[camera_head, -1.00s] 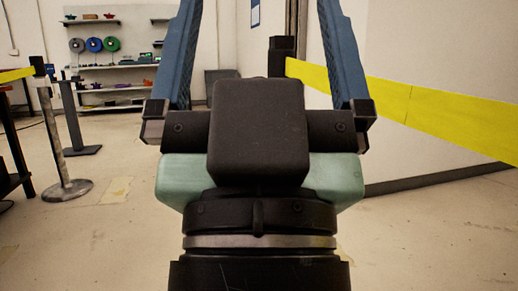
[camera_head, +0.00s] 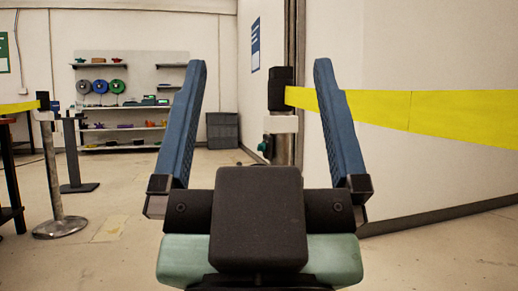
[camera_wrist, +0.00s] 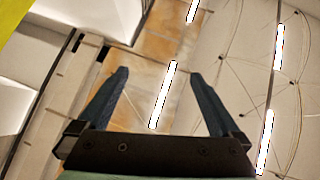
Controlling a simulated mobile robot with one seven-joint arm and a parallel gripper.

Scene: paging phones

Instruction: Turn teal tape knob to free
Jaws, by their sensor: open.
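A small teal knob (camera_head: 264,147) sits on the left side of a barrier post (camera_head: 283,150), just under a white bracket (camera_head: 281,124). The post has a black head (camera_head: 281,88), and yellow tape (camera_head: 430,110) runs from it to the right. The knob is small, so I cannot tell its setting. My gripper (camera_head: 260,65) is open with blue fingers pointing up, spread wide and empty. In the picture the post and knob show between the fingers, farther away and not touched. In the wrist view, my gripper (camera_wrist: 158,76) is open against the ceiling; the knob is not seen there.
Another barrier post (camera_head: 54,180) with yellow tape stands at left, near a dark table edge (camera_head: 12,180). Shelves (camera_head: 130,110) with spools and a grey bin (camera_head: 222,130) are at the back. A pale wall (camera_head: 400,170) is at right.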

